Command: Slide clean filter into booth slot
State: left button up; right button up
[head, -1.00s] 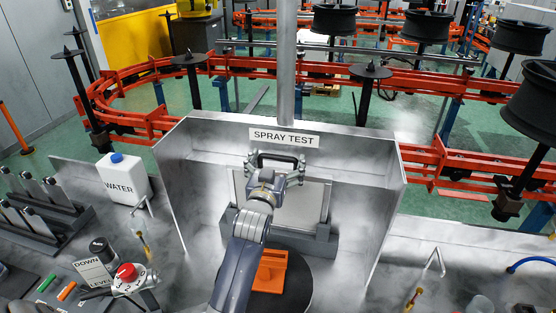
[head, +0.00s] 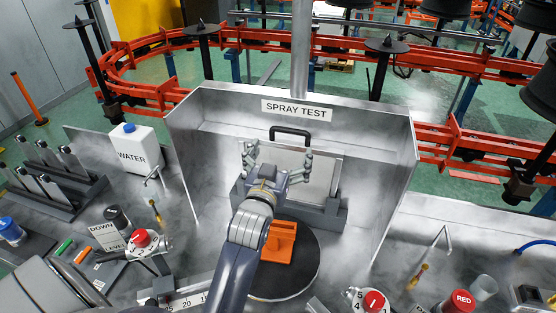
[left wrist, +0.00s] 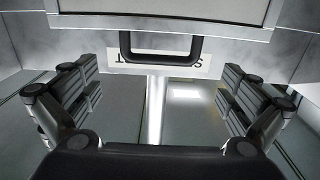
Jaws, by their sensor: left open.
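The clean filter is a pale flat panel (head: 322,176) with a black handle (head: 290,131) on its top edge. It stands upright in the grey slot holder (head: 334,217) inside the metal booth (head: 385,185) marked SPRAY TEST. My left gripper (head: 278,160) is open in front of the panel, with its fingers apart and below the handle. In the left wrist view, the handle (left wrist: 160,57) and the panel's edge (left wrist: 160,26) lie ahead of the open fingers, with a gap between. My arm and gripper hide part of the panel and the holder.
An orange fixture (head: 280,240) stands on a dark round turntable (head: 300,275) at the booth's front. Red knobs (head: 374,301) and taps are along the front.

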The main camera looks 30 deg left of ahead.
pick_arm(q)
jog(key=shift+v, duration=1.9)
